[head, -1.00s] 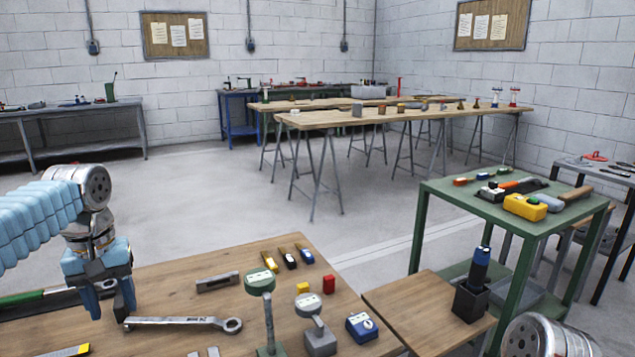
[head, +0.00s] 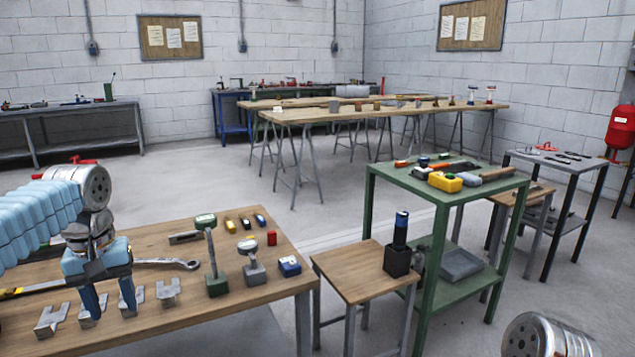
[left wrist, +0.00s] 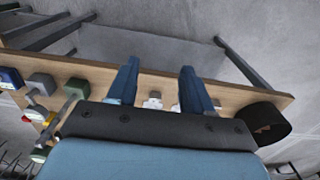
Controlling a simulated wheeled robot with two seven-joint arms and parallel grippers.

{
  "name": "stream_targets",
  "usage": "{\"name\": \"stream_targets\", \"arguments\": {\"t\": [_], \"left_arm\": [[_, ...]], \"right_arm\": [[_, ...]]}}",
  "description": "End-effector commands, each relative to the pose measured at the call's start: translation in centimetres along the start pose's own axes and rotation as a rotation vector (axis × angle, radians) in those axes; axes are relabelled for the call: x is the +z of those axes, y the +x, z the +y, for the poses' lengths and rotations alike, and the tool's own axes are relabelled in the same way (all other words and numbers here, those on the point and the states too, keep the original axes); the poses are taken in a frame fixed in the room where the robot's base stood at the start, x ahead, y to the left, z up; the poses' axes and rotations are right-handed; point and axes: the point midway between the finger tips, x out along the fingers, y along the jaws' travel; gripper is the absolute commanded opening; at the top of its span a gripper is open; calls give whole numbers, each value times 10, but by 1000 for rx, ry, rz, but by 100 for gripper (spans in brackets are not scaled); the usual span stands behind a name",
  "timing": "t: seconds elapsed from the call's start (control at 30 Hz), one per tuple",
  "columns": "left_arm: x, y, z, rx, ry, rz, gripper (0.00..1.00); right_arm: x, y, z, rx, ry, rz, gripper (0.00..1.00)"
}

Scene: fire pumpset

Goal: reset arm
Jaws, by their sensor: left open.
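My left gripper (head: 110,300) is at the left of the head view, over the near part of the wooden workbench (head: 150,330). Its two blue fingers are apart with nothing between them. In the left wrist view the same open gripper (left wrist: 155,85) shows its fingers spread above the bench edge. My right gripper is not in view; only a round silver joint of my right arm shows at the bottom right of the head view.
On the bench are metal brackets (head: 168,292), a wrench (head: 172,263), a green-based post (head: 215,270) and several small blocks. A small wooden table (head: 358,285) holds a black holder (head: 397,261). A green cart (head: 440,195) stands right.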

Motion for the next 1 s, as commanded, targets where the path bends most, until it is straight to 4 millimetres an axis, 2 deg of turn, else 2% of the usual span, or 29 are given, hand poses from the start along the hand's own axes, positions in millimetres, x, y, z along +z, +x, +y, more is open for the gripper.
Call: {"name": "stream_targets", "arguments": {"t": [0.37,0.57,0.77,0.87,0.9,0.97,1.0], "left_arm": [[-13,47,28,42,70,-10,50],[-19,94,56,87,132,-21,50],[-15,168,98,161,214,-40,50],[0,225,126,217,263,-59,50],[10,250,139,243,283,-66,50],[29,290,156,281,308,-78,50],[44,314,167,306,320,-84,50]], "right_arm": [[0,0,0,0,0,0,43],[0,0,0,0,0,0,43],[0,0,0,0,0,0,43],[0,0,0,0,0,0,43],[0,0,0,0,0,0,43],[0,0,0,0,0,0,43],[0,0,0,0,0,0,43]]}}
